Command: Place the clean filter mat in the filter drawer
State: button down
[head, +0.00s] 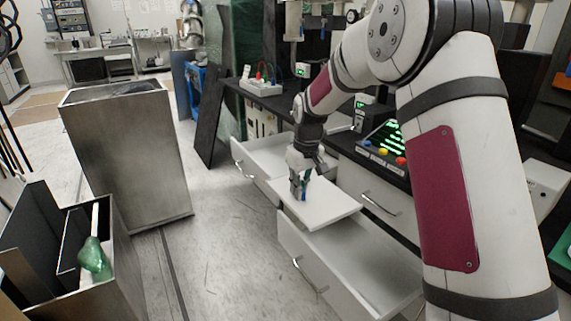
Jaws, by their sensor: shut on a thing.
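My gripper (300,190) points down and is shut on a flat white panel, which looks like the clean filter mat (322,212). The mat is roughly level, above the back left part of an open white lower drawer (365,268). This may be the filter drawer; no label shows. The mat hides part of the drawer, and I cannot tell whether they touch. A second white drawer (262,155) is open further back, to the left of the mat. The fingertips are small and partly merge with the mat.
A tall metal bin (128,155) stands at left. A dark open box (105,280) at lower left holds a green item (95,257). A black counter with a control panel (385,142) runs behind the drawers. The floor (225,250) left of the drawers is clear.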

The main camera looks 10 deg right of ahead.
aim_at(279, 159)
jog(key=i, duration=1)
